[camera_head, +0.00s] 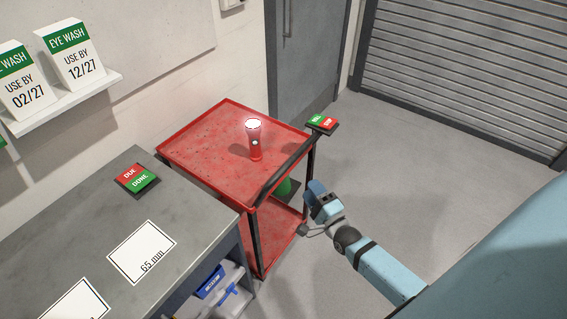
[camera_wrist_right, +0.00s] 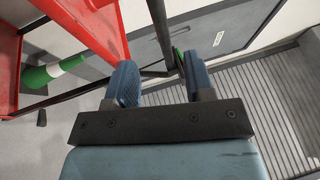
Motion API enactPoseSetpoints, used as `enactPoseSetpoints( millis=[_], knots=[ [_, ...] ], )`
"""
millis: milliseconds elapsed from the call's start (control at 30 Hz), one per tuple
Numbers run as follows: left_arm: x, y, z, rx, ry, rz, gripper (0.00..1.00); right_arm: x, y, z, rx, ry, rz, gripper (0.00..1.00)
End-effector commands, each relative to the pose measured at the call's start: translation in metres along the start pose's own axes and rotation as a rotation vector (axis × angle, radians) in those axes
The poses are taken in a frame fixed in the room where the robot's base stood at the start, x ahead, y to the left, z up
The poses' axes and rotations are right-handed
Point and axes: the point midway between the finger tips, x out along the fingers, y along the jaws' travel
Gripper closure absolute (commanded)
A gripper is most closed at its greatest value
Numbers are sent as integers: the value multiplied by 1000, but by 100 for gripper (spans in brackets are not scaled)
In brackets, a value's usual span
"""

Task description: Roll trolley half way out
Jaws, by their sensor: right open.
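The red trolley (camera_head: 200,150) stands beside the grey bench, with a dark push handle (camera_head: 288,168) along its near right side. A red flashlight (camera_head: 255,140) stands upright on its top shelf. My right gripper (camera_head: 318,198) is just right of the trolley, apart from the handle in the head view. In the right wrist view its blue fingers (camera_wrist_right: 160,78) are spread. A dark bar (camera_wrist_right: 159,30) shows between and beyond them; how near it is, I cannot tell. The trolley's red edge (camera_wrist_right: 85,28) is at upper left. My left gripper is not in view.
The bench (camera_head: 80,215) carries a red and green DUE/DONE sign (camera_head: 137,179) and white labels. A similar sign (camera_head: 322,124) sits at the trolley's handle end. A green object (camera_head: 284,187) is on the lower shelf. Grey floor (camera_head: 420,150) is clear to the right, before the shutter (camera_head: 480,70).

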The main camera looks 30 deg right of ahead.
Motion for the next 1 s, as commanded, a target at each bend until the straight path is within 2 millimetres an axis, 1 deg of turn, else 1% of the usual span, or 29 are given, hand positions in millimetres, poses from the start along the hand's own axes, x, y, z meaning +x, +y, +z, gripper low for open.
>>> enactPoseSetpoints(
  millis=[33,300,400,500,600,700,1000],
  knots=[
    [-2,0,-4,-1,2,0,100,11,-3,0,1,1,-3,52],
    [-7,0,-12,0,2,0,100,70,-3,1,-2,0,-1,52],
    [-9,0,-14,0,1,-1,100,88,-2,1,-2,0,-1,52],
    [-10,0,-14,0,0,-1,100,102,-2,1,-2,0,0,52],
    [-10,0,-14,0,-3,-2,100,112,-1,1,-3,0,1,52],
    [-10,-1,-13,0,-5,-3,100,116,0,1,-2,0,2,52],
    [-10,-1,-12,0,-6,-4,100,118,0,1,-2,0,2,52]
  ],
)
